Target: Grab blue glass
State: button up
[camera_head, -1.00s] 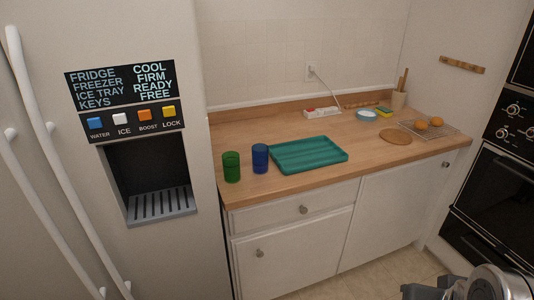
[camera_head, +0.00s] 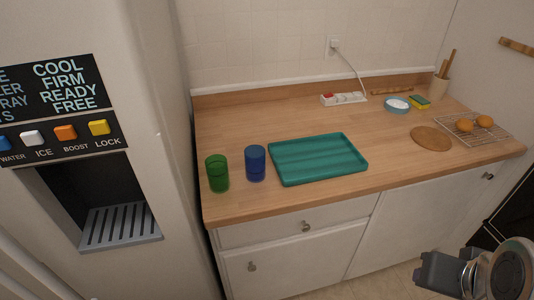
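The blue glass (camera_head: 255,164) stands upright on the wooden counter, left of the teal tray (camera_head: 318,158) and apart from it. A green glass (camera_head: 217,173) stands just left of the blue one, nearer the counter's left end. My gripper (camera_head: 424,272) is at the lower right of the picture, in front of the cabinets and well away from the blue glass. Only part of it shows, and I cannot tell whether its fingers are open or shut.
A fridge with an ice dispenser (camera_head: 100,200) stands at the left, beside the counter. A power strip (camera_head: 343,99), a round board (camera_head: 431,138), a bowl (camera_head: 397,105) and a wire rack (camera_head: 474,128) lie further right. The counter (camera_head: 262,117) is clear behind the glasses.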

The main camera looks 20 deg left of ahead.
aim_at(255, 156)
jog(key=z, duration=0.05)
jog(key=i, duration=0.8)
jog(key=u, duration=4.5)
